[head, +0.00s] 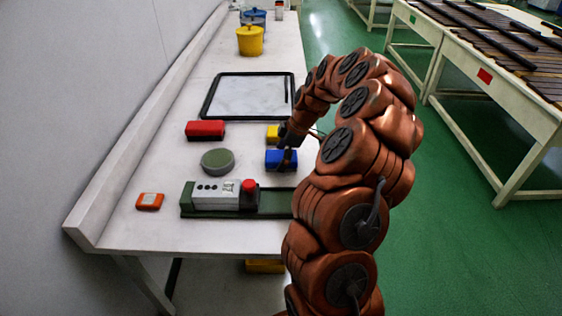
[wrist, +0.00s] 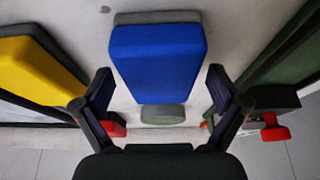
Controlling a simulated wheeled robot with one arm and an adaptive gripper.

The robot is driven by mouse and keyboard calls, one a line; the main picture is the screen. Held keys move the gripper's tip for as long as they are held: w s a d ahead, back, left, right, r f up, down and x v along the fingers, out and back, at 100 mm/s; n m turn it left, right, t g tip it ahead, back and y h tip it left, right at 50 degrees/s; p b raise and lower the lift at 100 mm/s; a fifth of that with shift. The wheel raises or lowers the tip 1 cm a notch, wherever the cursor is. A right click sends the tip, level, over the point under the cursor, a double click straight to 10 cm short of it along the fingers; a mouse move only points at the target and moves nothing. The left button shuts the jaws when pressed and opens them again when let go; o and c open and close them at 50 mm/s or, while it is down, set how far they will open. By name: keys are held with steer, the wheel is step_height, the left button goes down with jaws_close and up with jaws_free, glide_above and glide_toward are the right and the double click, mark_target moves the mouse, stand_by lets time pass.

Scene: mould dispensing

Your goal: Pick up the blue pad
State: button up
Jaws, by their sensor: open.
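The blue pad (head: 281,160) lies on the white table near its right edge. In the wrist view the blue pad (wrist: 158,62) has a grey base and fills the upper middle, ahead of the fingers. My gripper (wrist: 161,92) is open, one finger on each side of the pad's near end, with no clear contact. In the head view my gripper (head: 288,148) hangs over the pad and partly hides it.
A yellow pad (head: 273,134) lies close behind. A red pad (head: 205,130), a round green-grey pad (head: 217,160) and a control box with a red button (head: 222,195) are nearby. A black-framed tray (head: 250,117) and buckets (head: 250,40) stand farther back.

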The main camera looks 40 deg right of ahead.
mark_target(281, 159)
stand_by(0.4)
steer(key=c, duration=1.3)
steer(key=shift+o, duration=0.2)
steer(key=shift+r+p, duration=0.2)
steer(key=shift+p, duration=0.2)
steer(key=shift+r+p, duration=0.1)
steer(key=shift+p, duration=0.2)
steer(key=shift+w+d+r+b, duration=0.1)
steer(key=shift+r+b, duration=0.7)
steer(key=shift+r, duration=0.6)
steer(key=shift+s+r, duration=0.2)
steer(key=shift+r, duration=0.1)
steer(key=shift+s+b, duration=0.35)
steer(key=shift+s, duration=0.6)
steer(key=s+b, duration=0.1)
steer(key=s, duration=0.3)
steer(key=s+r+b, duration=0.1)
steer(key=s, duration=0.4)
steer(key=s+b, duration=0.1)
steer(key=s, duration=0.4)
steer(key=shift+d+r+b, duration=0.15)
steer(key=shift+r+b, duration=0.05)
steer(key=shift+b, duration=0.2)
